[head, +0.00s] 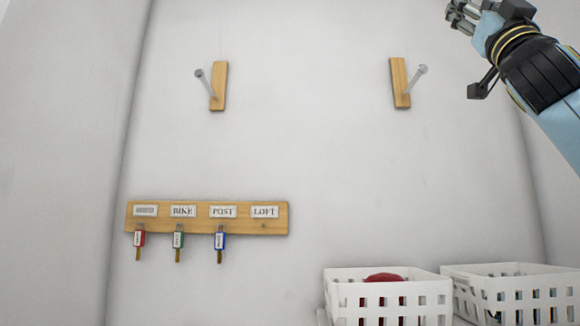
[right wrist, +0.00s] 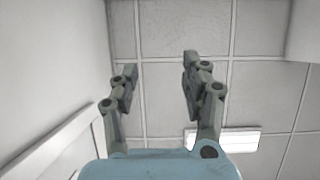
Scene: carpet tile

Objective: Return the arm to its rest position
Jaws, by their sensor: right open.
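My right arm comes in at the upper right of the head view, with the right gripper (head: 457,17) raised high, close to the top edge. In the right wrist view the right gripper (right wrist: 158,85) shows its two fingers apart, with nothing between them. Behind the fingers are a tiled ceiling (right wrist: 160,45) and a bright ceiling light (right wrist: 235,141). My left gripper is not in view.
A wooden key rack (head: 262,225) on the wall carries red, green and blue tagged keys; the LOFT place has none. Two wooden pegs (head: 219,88) (head: 399,85) are higher up. Two white baskets (head: 430,298) (head: 515,292) stand lower right; the left one holds something red.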

